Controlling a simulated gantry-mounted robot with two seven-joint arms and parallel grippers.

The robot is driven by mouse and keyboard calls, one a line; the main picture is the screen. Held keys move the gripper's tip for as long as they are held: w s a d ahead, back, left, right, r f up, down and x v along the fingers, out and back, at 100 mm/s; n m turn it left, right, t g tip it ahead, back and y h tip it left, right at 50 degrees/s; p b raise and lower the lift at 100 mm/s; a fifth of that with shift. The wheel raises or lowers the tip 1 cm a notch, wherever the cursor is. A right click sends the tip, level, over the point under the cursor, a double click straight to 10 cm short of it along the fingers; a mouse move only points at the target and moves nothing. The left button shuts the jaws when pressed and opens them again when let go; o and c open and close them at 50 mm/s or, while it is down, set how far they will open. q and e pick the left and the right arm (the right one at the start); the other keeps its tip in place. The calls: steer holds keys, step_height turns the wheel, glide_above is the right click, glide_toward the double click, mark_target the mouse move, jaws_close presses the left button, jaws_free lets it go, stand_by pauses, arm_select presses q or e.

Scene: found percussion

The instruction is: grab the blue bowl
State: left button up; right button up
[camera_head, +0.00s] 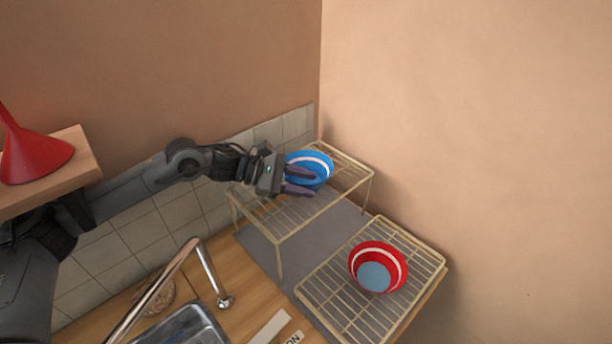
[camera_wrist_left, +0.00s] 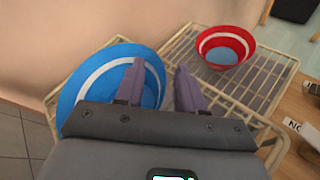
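The blue bowl (camera_head: 318,160) with a white band rests on the raised wire rack (camera_head: 345,150) in the corner; it also shows at the left in the left wrist view (camera_wrist_left: 85,85). My left gripper (camera_head: 314,183) reaches in from the left at the bowl's near side and hides part of it. In the left wrist view its fingers (camera_wrist_left: 160,66) stand apart, one over the bowl and the other just beyond its right rim. I cannot tell whether either finger touches the bowl. My right gripper is not in view.
A red bowl (camera_head: 364,258) with a white band and blue-grey inside sits on the lower wire rack (camera_head: 335,310). A faucet (camera_head: 205,265) and sink (camera_head: 185,328) are front left. A red funnel (camera_head: 35,155) stands on a wooden shelf (camera_head: 80,160). Walls close the corner behind the racks.

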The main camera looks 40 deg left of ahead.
arm_select(q)
jaws_close()
steer(key=shift+r, duration=0.1)
